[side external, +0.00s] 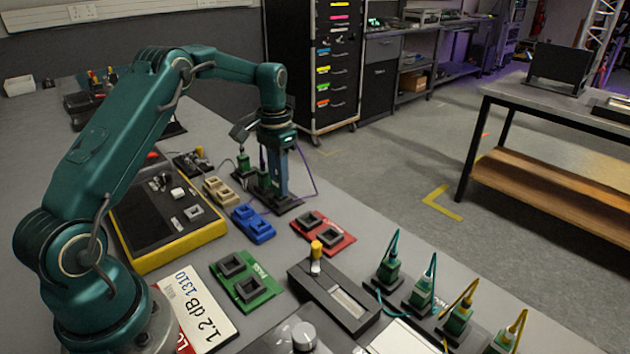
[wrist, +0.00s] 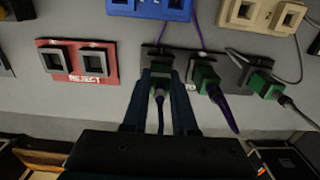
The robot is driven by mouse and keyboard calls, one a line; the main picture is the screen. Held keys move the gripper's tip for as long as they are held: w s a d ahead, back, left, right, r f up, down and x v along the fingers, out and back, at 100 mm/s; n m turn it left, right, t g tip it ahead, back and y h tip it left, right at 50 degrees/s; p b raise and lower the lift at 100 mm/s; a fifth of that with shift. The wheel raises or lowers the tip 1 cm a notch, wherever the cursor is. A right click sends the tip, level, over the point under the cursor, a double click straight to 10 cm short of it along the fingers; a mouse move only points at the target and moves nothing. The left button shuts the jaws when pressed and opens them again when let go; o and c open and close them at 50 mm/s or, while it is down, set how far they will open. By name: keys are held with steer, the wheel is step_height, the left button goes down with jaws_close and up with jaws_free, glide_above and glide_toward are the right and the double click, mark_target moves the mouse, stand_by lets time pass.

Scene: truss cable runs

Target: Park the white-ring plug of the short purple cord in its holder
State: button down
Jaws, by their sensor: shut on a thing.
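My gripper (wrist: 160,79) is shut on a green plug (wrist: 159,87) with a pale ring, and a purple cord trails from it in the wrist view. The plug is upright at the leftmost place of a dark holder strip (wrist: 148,52). I cannot tell whether it is fully seated. In the side view my gripper (side external: 281,192) is low over the strip's near end and hides most of the held plug. A second green plug (wrist: 205,78) with a thick purple cord stands close to the right of my fingers.
Another green plug (wrist: 262,84) with a grey cord stands further right. The red reject block (wrist: 78,62) lies left of the strip, with blue (wrist: 150,8) and tan (wrist: 262,14) blocks beyond. In the side view, several corded plugs (side external: 422,290) stand at the front right.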

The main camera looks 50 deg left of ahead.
steer(key=shift+f, duration=0.45)
stand_by(0.7)
steer(key=c, duration=0.6)
jaws_free()
steer(key=shift+r, duration=2.5)
steer(key=shift+r, duration=2.05)
